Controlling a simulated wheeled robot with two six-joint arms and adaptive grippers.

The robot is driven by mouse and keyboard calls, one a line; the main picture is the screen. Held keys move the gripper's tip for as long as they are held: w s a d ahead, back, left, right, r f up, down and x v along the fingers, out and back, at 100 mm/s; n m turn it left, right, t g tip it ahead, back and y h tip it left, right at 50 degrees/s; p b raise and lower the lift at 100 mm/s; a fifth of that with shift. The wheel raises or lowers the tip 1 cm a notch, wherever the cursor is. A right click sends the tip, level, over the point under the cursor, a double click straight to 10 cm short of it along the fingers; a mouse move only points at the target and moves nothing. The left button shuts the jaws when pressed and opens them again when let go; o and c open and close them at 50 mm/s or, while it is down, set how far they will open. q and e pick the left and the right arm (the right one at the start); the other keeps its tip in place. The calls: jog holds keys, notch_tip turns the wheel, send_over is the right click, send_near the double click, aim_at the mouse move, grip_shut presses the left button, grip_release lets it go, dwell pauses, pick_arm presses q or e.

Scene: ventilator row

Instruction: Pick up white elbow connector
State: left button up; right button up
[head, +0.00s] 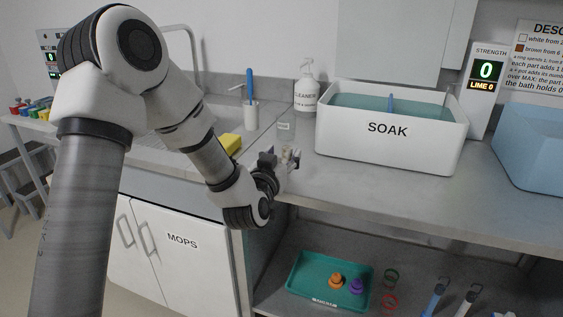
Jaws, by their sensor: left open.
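My left gripper (284,159) is open at the front edge of the grey counter, beside the sink. A small pale piece shows at its fingertips; I cannot tell whether it is the white elbow connector or part of the gripper. No other white elbow connector can be made out in the head view. The gripper and wrist hide part of the counter edge. My right gripper is not in view.
The white SOAK basin (390,152) stands right of the gripper. A cleaner bottle (306,93), a cup with a blue-handled brush (250,114) and a yellow sponge (230,143) are near the sink. A green tray (312,288) with orange and purple parts lies on the shelf below.

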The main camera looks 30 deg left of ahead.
pick_arm(q)
jog(key=x, duration=0.2)
jog(key=shift+w+d, duration=0.1)
jog(key=shift+w, duration=0.2)
jog(key=shift+s, duration=0.1)
jog(key=c, duration=1)
jog(key=shift+c, duration=0.2)
